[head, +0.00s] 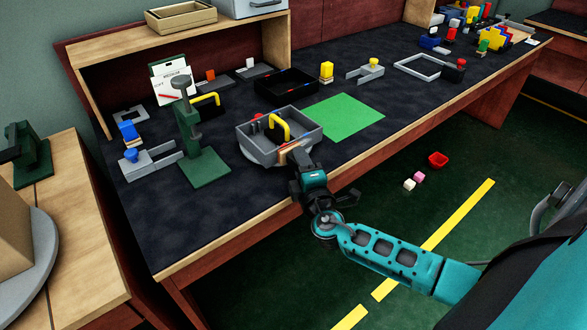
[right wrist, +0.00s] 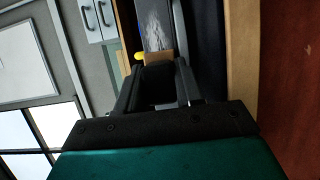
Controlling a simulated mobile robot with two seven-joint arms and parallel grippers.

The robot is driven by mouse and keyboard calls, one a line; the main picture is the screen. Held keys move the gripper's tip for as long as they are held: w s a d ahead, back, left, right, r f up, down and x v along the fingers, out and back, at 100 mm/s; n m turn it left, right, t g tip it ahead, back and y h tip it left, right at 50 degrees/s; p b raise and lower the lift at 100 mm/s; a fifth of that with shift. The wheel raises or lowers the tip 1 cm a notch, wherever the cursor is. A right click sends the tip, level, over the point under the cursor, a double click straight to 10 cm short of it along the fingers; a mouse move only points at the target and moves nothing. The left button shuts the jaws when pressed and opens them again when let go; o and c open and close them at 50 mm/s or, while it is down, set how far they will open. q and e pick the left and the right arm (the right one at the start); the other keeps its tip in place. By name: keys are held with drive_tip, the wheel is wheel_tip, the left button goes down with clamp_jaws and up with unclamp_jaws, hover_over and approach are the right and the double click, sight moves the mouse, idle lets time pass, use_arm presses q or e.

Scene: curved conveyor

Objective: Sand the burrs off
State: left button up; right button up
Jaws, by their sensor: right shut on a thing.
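A grey open box (head: 262,150) with a yellow handle (head: 279,126) and dark items inside sits on a round pale base near the bench's front edge. My right gripper (head: 297,160) is at the box's near right side, shut on a small tan block (head: 289,148). In the right wrist view the tan block (right wrist: 160,57) shows at my fingertips (right wrist: 158,74), against a grey surface (right wrist: 155,22) with whitish scratch-like marks. I cannot tell whether block and surface touch. Burrs are too small to make out clearly. My left gripper is not in view.
A green clamp stand (head: 197,150) stands left of the box, and a green mat (head: 345,118) lies to its right. A black tray (head: 286,86) is behind. Small blocks (head: 437,160) lie on the floor.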

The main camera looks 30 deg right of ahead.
sight(285, 158)
drive_tip(key=shift+d, duration=0.5)
drive_tip(key=shift+w+d+b, duration=0.15)
drive_tip(key=shift+d+b, duration=0.25)
drive_tip(key=shift+d, duration=0.3)
drive_tip(key=shift+w+d+b, duration=0.1)
drive_tip(key=shift+d+b, duration=0.25)
drive_tip(key=shift+d, duration=0.35)
drive_tip(key=shift+w+d, duration=0.1)
drive_tip(key=shift+d, duration=0.5)
drive_tip(key=shift+w+d+b, duration=0.1)
drive_tip(key=shift+d+b, duration=0.95)
drive_tip(key=shift+d, duration=0.8)
drive_tip(key=shift+w+d, duration=0.1)
drive_tip(key=shift+w, duration=0.05)
drive_tip(key=shift+a, duration=0.95)
drive_tip(key=shift+s+a, duration=0.15)
drive_tip(key=shift+a, duration=0.95)
drive_tip(key=shift+s+a, duration=0.1)
drive_tip(key=shift+a, duration=1)
drive_tip(key=shift+s+a, duration=0.15)
drive_tip(key=shift+a, duration=2.75)
